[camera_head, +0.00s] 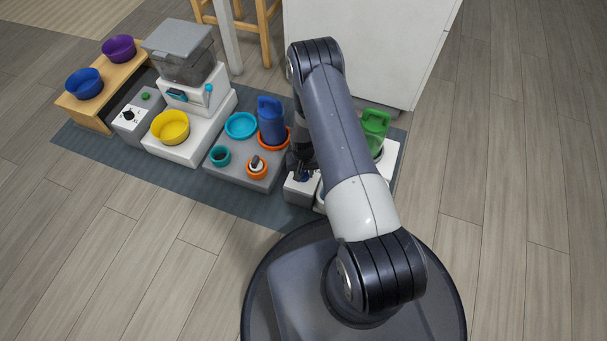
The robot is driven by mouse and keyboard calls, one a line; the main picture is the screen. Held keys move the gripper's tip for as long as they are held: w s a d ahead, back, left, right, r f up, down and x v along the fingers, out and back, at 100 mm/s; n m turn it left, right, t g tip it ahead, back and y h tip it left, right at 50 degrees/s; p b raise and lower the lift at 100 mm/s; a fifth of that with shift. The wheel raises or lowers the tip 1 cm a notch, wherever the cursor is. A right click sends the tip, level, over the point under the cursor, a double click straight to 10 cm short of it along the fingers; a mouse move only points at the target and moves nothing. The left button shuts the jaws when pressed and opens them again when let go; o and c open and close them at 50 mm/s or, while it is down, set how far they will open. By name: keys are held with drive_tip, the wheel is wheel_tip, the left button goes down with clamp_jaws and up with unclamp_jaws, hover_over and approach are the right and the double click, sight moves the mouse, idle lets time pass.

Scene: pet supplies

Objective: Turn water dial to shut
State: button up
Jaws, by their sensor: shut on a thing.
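My gripper (301,172) points down at a small white box (299,196) in front of the mat's right part. Its jaws are shut on a small dark blue knob (306,177) on top of this box, which I take to be the water dial. The fingers and arm hide most of the knob, so its pointing direction cannot be read. A green bottle (375,130) stands on a white base to the right, partly behind my arm.
A feeder (181,57) with a yellow bowl (170,127) stands left of the grey base. Further left are a grey control box (131,118) and a wooden stand with blue and purple bowls. A white cabinet (365,45) is behind. The floor in front is clear.

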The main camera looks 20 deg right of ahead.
sight(303, 173)
drive_tip(key=n+b, duration=0.2)
drive_tip(key=n, duration=0.4)
drive_tip(key=shift+f+n, duration=0.1)
drive_tip(key=shift+n, duration=0.2)
drive_tip(key=n+b, duration=0.1)
drive_tip(key=n, duration=0.5)
drive_tip(key=shift+b, duration=0.4)
drive_tip(key=shift+n, duration=0.3)
drive_tip(key=o, duration=1)
wheel_tip(303, 173, up, 11)
drive_tip(key=p, duration=0.4)
drive_tip(key=shift+p, duration=0.3)
